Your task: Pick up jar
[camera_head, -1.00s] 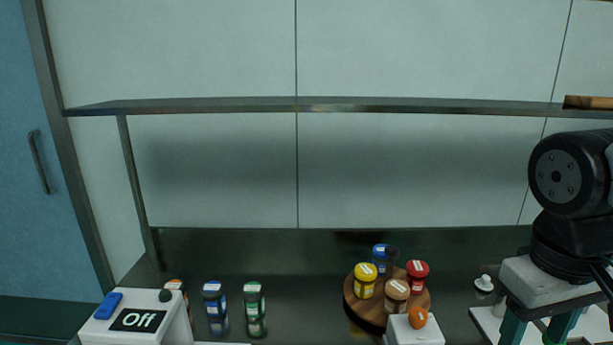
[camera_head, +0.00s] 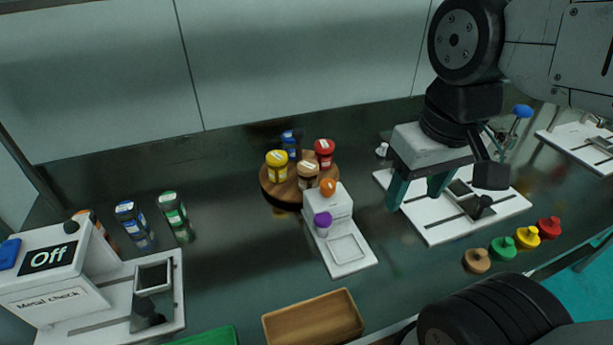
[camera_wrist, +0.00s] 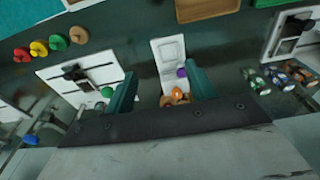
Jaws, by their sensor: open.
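Several capped jars are in the head view. A yellow jar (camera_head: 277,166), a red jar (camera_head: 324,152), a brown jar (camera_head: 307,176) and a blue jar (camera_head: 290,142) stand on a round wooden stand (camera_head: 266,185). A green-lidded jar (camera_head: 172,210), a blue-lidded jar (camera_head: 130,222) and an orange-lidded jar (camera_head: 101,230) stand at left, with the last partly hidden by the metal check box. They also show at right in the wrist view (camera_wrist: 277,78). My gripper (camera_head: 415,200) is open and empty, right of the stand and apart from all jars. Its fingers show in the wrist view (camera_wrist: 160,75).
The metal check box (camera_head: 50,265) reads "Off" at left. A white device (camera_head: 345,255) with orange and purple knobs stands before the wooden stand. A white slotted plate (camera_head: 450,232) lies below my gripper. Several coloured knobs (camera_head: 503,248) and a wooden tray (camera_head: 313,320) are nearer.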

